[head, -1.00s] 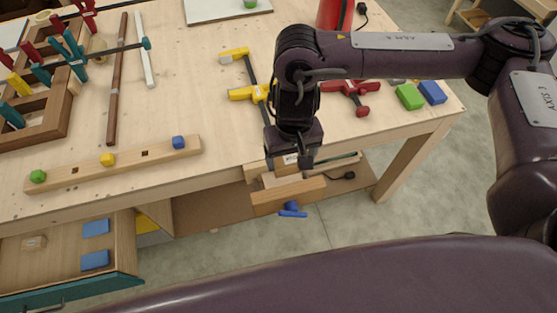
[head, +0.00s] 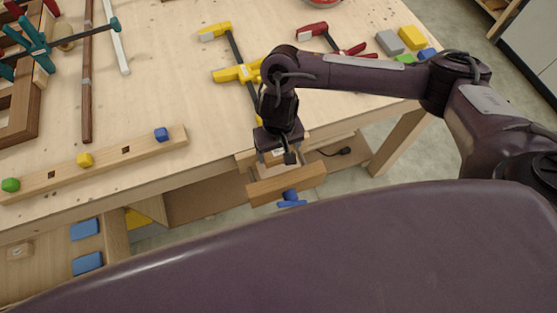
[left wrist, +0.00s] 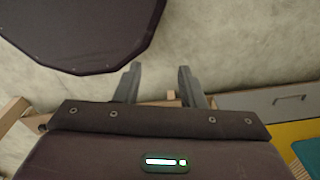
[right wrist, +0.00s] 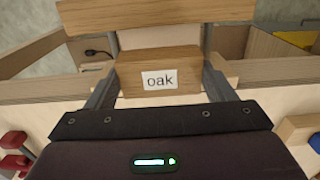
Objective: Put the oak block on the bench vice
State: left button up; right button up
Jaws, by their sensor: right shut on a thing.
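The oak block (right wrist: 180,61) is a wooden block with a white "oak" label, seen in the right wrist view between my right fingers. My right gripper (right wrist: 160,85) is shut on it. In the head view this gripper (head: 277,160) points down at the bench vice (head: 288,185) on the bench's front edge; the block is mostly hidden there. The vice has a wooden front jaw, which also shows beyond the block in the right wrist view (right wrist: 130,14). I cannot tell whether the block touches the vice. My left gripper (left wrist: 158,84) is open and empty in the left wrist view.
On the workbench (head: 170,85) lie a yellow clamp (head: 237,73), a red clamp (head: 330,38) and a wooden strip (head: 105,167) with coloured blocks. An open drawer (head: 50,255) with blue pieces is at lower left. The vice's blue handle (head: 291,203) hangs below its jaw.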

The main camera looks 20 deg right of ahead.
aim_at(279, 159)
jog(key=shift+f, duration=0.8)
notch_tip(279, 159, down, 3)
jog(key=shift+s+f+b, duration=0.1)
jog(key=shift+f+b, duration=0.1)
jog(key=shift+b, duration=0.15)
pick_arm(q)
jog(key=shift+w+f, duration=0.5)
jog(key=shift+w, duration=0.1)
pick_arm(e)
jog(key=shift+f, duration=0.35)
jog(key=o, duration=1)
jog(key=shift+f, duration=0.1)
notch_tip(279, 159, up, 12)
jog(key=p, duration=0.3)
pick_arm(q)
notch_tip(279, 159, up, 3)
jog(key=shift+f, duration=0.1)
